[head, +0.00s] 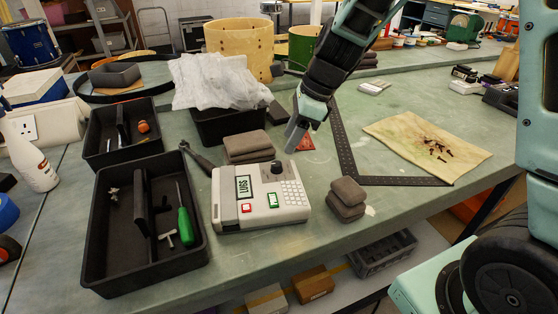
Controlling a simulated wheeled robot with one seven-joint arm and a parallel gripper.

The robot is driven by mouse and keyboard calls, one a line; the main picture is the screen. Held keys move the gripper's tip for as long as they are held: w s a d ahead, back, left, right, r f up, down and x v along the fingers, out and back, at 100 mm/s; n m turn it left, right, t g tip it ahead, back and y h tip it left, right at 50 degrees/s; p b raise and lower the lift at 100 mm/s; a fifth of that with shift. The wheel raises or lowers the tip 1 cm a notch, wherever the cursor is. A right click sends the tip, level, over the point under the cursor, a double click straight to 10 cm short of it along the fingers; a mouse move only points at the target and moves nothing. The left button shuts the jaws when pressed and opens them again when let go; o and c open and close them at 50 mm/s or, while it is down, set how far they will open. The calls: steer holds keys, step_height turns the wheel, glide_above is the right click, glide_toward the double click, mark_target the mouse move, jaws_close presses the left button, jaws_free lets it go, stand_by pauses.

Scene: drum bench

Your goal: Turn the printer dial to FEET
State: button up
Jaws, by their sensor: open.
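The printer (262,205) is a cream box on the green bench, with a small display (244,188) that seems to read LUGS. It has a red button, a green button and a pad of pale keys. The dial (277,169) is a dark round knob at the printer's back edge; its pointer is too small to read. My gripper (293,142) hangs above and behind the dial, apart from it. It is open, with nothing seen between its fingers.
Grey folded cloths (249,146) lie behind the printer, and grey pads (347,198) sit to its right. A black tray (105,275) with a green screwdriver (185,226) stands left. A black metal square (345,150) lies behind right. Bench space right of the pads is clear.

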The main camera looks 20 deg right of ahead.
mark_target(277, 163)
steer(key=b+x, duration=0.1)
steer(key=x, duration=0.6)
steer(key=shift+a+f, duration=0.1)
steer(key=shift+f, duration=0.2)
steer(key=shift+c, duration=0.3)
steer(key=c, duration=0.9)
